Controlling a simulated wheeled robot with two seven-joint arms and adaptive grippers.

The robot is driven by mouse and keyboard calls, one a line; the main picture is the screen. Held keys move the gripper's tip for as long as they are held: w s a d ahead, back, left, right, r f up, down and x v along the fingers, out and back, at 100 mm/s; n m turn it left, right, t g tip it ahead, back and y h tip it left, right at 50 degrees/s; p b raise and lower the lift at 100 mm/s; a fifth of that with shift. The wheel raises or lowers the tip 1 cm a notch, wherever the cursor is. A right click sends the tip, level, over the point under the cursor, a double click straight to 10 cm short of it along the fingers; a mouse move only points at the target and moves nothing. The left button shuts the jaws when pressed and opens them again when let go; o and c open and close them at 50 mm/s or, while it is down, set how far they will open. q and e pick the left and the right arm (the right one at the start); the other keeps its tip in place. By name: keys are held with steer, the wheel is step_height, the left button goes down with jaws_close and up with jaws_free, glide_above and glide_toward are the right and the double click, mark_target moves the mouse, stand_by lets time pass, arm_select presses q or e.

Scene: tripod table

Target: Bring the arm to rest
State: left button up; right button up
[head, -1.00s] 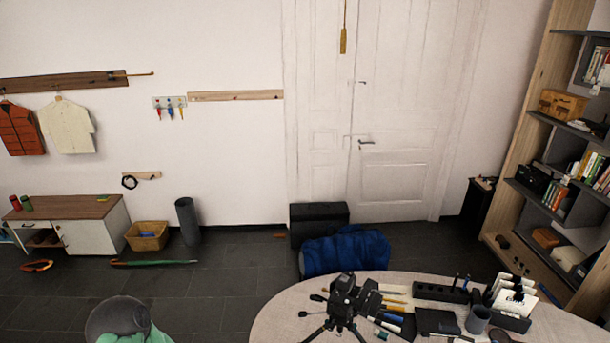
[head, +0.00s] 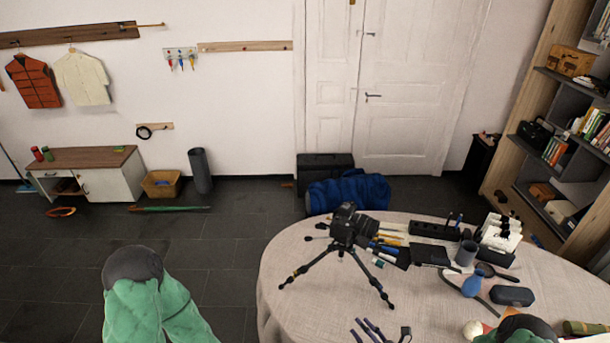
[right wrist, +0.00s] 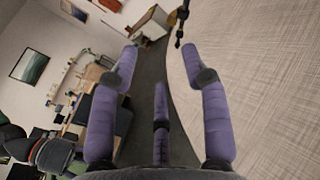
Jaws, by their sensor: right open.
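My right gripper (head: 378,331) shows at the bottom of the head view, over the front of the round table (head: 300,262). Its purple fingers are spread. In the right wrist view the gripper (right wrist: 160,62) is open and empty, with the table's edge and pale cloth to the right of its fingers. Part of my right arm shows at the lower right of the head view. My green left arm shows at the lower left, but its gripper is out of view. A black tripod (head: 345,232) with a camera on top stands upright on the table, behind the right gripper.
A shelf (head: 510,180) stands at the right. The table's left front is bare, and open floor lies left of it.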

steer(key=s+a+f+n+g+y+b, duration=0.25)
steer(key=s+a+f+n+g, duration=0.25)
steer(key=s+a+n+g, duration=0.4)
steer(key=s+a+f+n+g+y+b, duration=0.1)
steer(key=s+a+f+n+g+b, duration=0.3)
steer(key=s+g, duration=0.5)
steer(key=s+d+f+n+h+b, duration=0.2)
steer(key=s+d+f+n+h, duration=0.2)
steer(key=s+f+n+h, duration=0.35)
steer(key=w+d+f+n+t+h+b, duration=0.1)
steer(key=w+f+n+t+b, duration=0.2)
steer(key=w+n, duration=0.3)
steer(key=f+n+b, duration=0.1)
steer(key=n, duration=0.2)
steer(key=shift+w+n+t, duration=0.35)
steer(key=shift+w+t, duration=0.05)
steer(key=shift+d+f, duration=0.1)
steer(key=shift+f, duration=0.05)
